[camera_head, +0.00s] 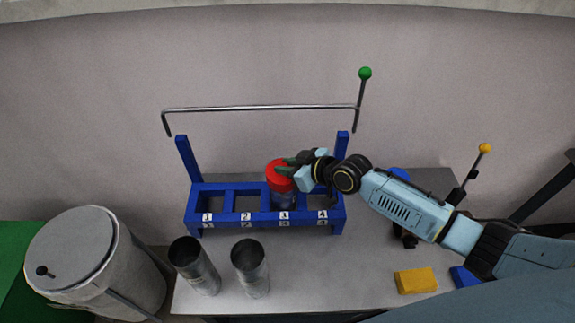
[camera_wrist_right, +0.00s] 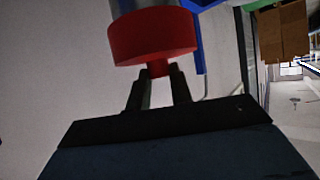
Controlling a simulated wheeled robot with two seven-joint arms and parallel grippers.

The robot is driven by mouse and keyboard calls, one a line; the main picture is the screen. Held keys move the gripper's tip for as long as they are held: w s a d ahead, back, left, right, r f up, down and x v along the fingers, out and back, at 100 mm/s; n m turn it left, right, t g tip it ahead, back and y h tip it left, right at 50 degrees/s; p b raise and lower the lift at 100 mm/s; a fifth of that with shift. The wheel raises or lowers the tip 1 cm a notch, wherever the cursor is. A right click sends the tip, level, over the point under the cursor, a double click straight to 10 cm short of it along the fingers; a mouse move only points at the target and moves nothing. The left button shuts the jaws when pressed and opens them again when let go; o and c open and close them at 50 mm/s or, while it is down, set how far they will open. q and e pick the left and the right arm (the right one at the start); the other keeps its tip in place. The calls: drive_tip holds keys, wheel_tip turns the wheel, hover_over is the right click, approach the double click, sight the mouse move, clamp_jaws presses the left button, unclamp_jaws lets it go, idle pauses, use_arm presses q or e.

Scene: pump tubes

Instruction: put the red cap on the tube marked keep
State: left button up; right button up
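The red cap (camera_head: 279,174) is on top of a clear tube (camera_head: 283,200) that stands in the third slot of a blue rack (camera_head: 226,188). My right gripper (camera_head: 285,166) reaches in from the right to the cap. In the right wrist view the red cap (camera_wrist_right: 153,36) has a small knob between the two fingertips (camera_wrist_right: 160,72), which look closed on it. The clear tube continues beyond the cap there. No "keep" mark is legible. My left gripper is out of view.
Two open metal cylinders (camera_head: 195,265) (camera_head: 250,267) stand in front of the rack. A large grey lidded bin (camera_head: 95,265) is at left. A yellow block (camera_head: 416,281) and a blue block (camera_head: 464,277) lie at right. A metal bar (camera_head: 260,107) spans above the rack.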

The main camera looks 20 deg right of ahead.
drive_tip(key=o, duration=0.5)
drive_tip(key=shift+o, duration=0.2)
drive_tip(key=v, duration=1.3)
drive_tip(key=shift+s+p, duration=0.2)
drive_tip(key=shift+p, duration=0.1)
